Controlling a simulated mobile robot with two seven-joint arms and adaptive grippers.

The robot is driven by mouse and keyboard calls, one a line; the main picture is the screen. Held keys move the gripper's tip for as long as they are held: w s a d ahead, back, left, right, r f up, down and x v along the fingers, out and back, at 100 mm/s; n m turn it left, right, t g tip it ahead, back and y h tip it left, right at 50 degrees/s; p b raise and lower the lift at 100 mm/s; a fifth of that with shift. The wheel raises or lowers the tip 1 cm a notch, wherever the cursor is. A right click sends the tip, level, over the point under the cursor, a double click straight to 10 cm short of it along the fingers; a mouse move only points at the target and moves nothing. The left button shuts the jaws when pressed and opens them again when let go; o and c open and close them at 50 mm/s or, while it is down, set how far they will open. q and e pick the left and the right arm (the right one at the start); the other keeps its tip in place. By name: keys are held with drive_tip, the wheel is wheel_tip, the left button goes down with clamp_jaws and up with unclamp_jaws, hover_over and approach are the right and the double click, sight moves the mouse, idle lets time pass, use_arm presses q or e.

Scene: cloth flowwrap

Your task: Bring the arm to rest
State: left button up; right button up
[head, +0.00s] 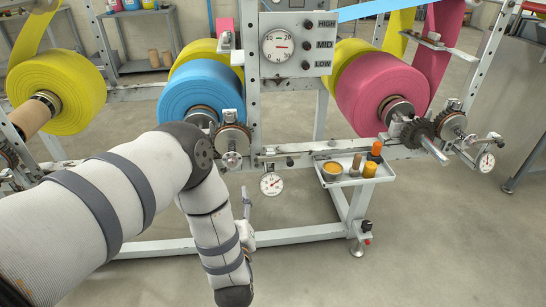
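My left arm (110,205) comes in from the lower left in a pale sleeve with dark bands. It rises to a dark joint (190,148) in front of the machine, and its lower link (214,230) hangs down to the bottom of the picture. The arm covers part of the machine's lower frame; I cannot tell whether it touches it. My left gripper is not visible. My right arm and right gripper do not show.
The machine carries yellow (65,90), blue (200,92) and pink (380,88) rolls on a white frame. A control panel with a gauge (278,46) stands in the middle. A small tray (340,180) holds pots and bottles. The floor (430,240) at right is clear.

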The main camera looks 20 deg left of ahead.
use_arm(q)
drive_tip(key=s+d+f+m+g+h+p, duration=0.1)
drive_tip(key=s+d+f+m+g+h, duration=0.25)
drive_tip(key=s+f, duration=0.35)
drive_tip(key=s+d+f+m+g+h+p, duration=0.2)
drive_tip(key=s+d+f+m+g+h, duration=0.15)
drive_tip(key=s, duration=0.55)
drive_tip(key=s+r+m+g+h, duration=0.2)
drive_tip(key=s+g, duration=0.8)
drive_tip(key=s, duration=1.6)
drive_tip(key=shift+d+r+g+h+p, duration=0.15)
drive_tip(key=shift+g+h+p, duration=0.15)
drive_tip(key=shift+g+p, duration=0.1)
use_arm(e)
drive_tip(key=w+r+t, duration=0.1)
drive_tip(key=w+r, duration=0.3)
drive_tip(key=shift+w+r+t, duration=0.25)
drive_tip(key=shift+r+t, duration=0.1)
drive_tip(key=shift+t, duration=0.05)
use_arm(q)
drive_tip(key=shift+w, duration=0.1)
